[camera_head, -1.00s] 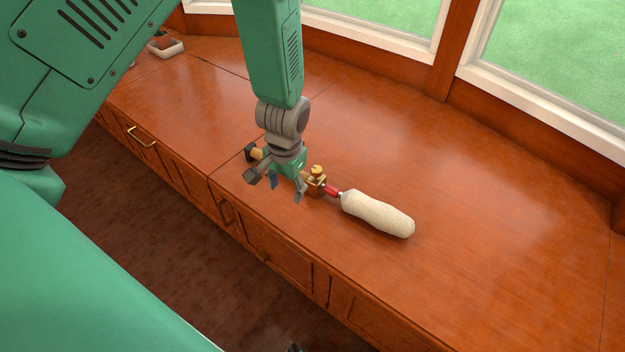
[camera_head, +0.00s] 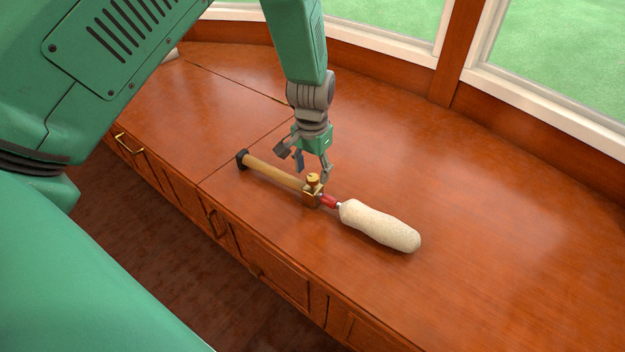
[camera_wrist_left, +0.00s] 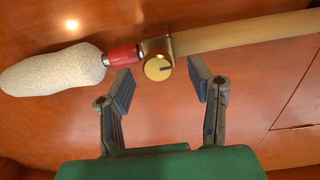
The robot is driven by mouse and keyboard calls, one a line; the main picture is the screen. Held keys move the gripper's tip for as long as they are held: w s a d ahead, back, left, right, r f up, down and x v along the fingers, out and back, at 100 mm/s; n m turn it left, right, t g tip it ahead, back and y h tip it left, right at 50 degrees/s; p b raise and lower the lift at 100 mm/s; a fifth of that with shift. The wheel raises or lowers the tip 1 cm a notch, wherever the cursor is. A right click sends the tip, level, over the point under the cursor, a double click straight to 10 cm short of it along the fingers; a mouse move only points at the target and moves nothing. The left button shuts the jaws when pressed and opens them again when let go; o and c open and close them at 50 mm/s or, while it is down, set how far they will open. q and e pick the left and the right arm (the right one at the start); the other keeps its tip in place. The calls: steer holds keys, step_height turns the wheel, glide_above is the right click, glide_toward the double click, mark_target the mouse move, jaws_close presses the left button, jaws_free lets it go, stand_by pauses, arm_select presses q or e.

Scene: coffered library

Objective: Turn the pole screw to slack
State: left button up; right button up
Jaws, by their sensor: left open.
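The pole screw (camera_head: 313,180) is a round brass knob on a brass clamp block (camera_head: 312,198) around a wooden pole (camera_head: 275,174). A dark slot shows on its face in the left wrist view (camera_wrist_left: 158,67). The pole lies on the wooden counter, with a black end cap (camera_head: 242,160), a red collar (camera_head: 329,201) and a fluffy cream roller head (camera_head: 380,226). My left gripper (camera_head: 311,176) is open and empty, just behind the pole near the knob. In the left wrist view its fingers (camera_wrist_left: 160,84) stand on either side below the knob, apart from it. My right gripper is not in view.
The wooden counter (camera_head: 470,200) has wide free room to the right and behind. Its front edge drops to drawers with brass handles (camera_head: 129,143). A window frame (camera_head: 540,98) bounds the back.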

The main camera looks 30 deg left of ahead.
arm_select(q)
steer(key=shift+d+f, duration=0.1)
steer(key=shift+f, duration=0.85)
jaws_close()
